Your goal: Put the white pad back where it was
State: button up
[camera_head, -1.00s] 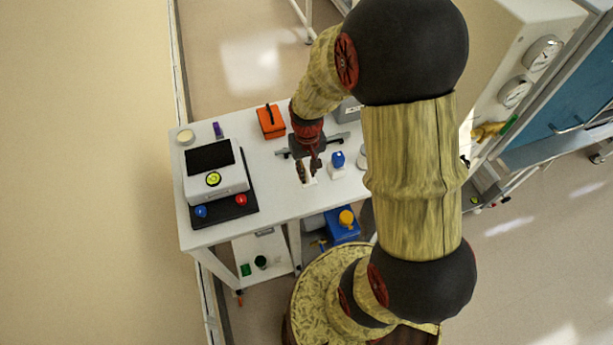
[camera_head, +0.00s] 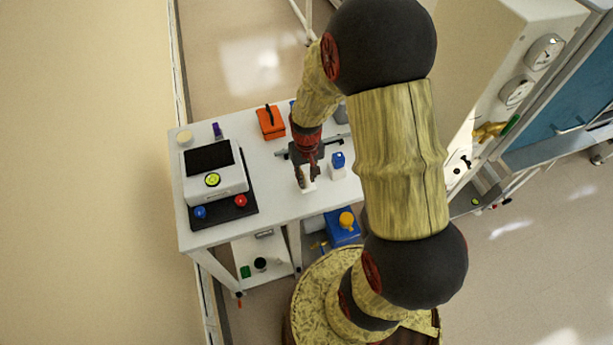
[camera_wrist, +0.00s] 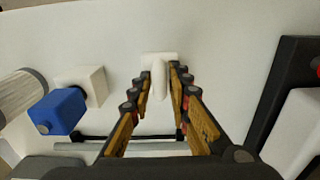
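The white pad (camera_wrist: 160,62) shows at the tips of my gripper (camera_wrist: 160,78) in the wrist view, with a narrow upright part between the two fingers. The fingertips are very close on both sides of it, and I cannot tell whether they press on it. In the head view the pad (camera_head: 308,186) is at the white table (camera_head: 265,195), just below my gripper (camera_head: 306,176), left of a white bottle with a blue cap (camera_head: 337,161). Whether its underside touches the table is hard to tell.
A device (camera_head: 213,180) on a black base stands at the left of the table. An orange box (camera_head: 271,122) is at the back. The blue-capped bottle (camera_wrist: 58,110) is close to the left of my gripper. The tabletop front is clear.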

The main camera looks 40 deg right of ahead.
jog(key=o, duration=0.3)
jog(key=shift+r, duration=0.1)
notch_tip(320, 180, up, 12)
jog(key=p, duration=0.2)
notch_tip(320, 180, up, 11)
jog(key=n+t, duration=0.1)
jog(key=t, duration=0.1)
send_over(307, 176)
jog(key=s+a, duration=0.2)
jog(key=a, duration=0.3)
jog(key=s+a+r+n+t, duration=0.2)
jog(key=s+a+r+t, duration=0.1)
jog(key=s+a+r, duration=0.4)
jog(key=s+r, duration=0.3)
jog(key=r, duration=0.1)
jog(key=shift+t, duration=0.3)
